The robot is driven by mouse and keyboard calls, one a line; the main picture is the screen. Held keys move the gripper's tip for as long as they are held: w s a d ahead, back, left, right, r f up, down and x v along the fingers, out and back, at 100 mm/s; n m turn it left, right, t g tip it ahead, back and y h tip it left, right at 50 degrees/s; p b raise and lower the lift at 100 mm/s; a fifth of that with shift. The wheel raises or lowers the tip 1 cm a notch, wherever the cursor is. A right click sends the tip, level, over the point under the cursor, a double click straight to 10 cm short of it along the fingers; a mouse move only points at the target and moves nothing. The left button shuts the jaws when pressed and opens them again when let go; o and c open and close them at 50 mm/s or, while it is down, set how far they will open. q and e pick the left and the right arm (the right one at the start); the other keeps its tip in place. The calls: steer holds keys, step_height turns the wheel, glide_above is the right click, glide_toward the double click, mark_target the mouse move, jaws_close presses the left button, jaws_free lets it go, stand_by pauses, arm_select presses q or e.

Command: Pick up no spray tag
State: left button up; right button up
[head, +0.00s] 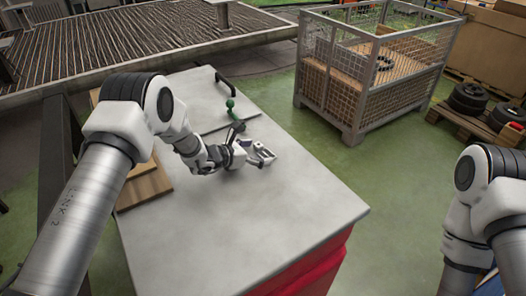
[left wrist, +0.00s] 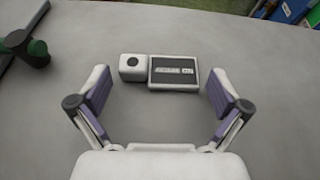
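My left gripper (head: 264,154) is low over the grey tabletop, and its fingers are open. In the left wrist view, the open left gripper (left wrist: 159,82) has a dark-faced rectangular piece (left wrist: 174,71) with a white rim and small pale lettering between and just beyond its fingertips. The lettering is too small to read, so I cannot tell if this is the no spray tag. A small white block (left wrist: 133,67) with a black dot stands beside it on the left. The fingers appear apart from both. My right arm shows at the right, with its gripper out of view.
The grey table (head: 300,215) is bare toward its front right. Wooden boards (head: 147,186) lie at the left edge. A mesh crate (head: 340,88) stands beyond.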

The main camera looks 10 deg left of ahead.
arm_select(q)
steer(key=c, duration=0.5)
